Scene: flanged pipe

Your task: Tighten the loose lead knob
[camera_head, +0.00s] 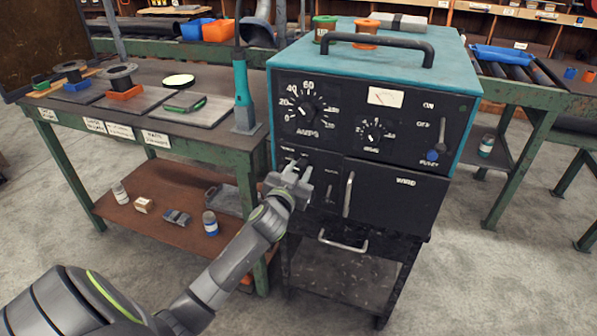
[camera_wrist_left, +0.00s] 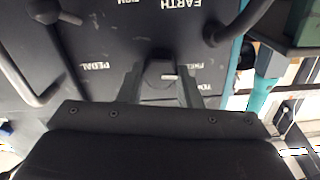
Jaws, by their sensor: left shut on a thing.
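The teal and black welding machine (camera_head: 375,70) stands on a dark cart, with dials on its front and a lower left panel. My left gripper (camera_head: 292,178) is at that lower left panel. In the left wrist view, its two fingers (camera_wrist_left: 160,78) straddle a dark knob (camera_wrist_left: 158,68) with a short pale mark. The gripper is shut on this knob. The panel lettering appears upside down there, with "EARTH" and "PEDAL" readable. The gripper hides part of the panel in the head view. My right gripper is not in view.
A door handle (camera_head: 348,194) is just right of my gripper. Open floor (camera_head: 460,270) lies at the right.

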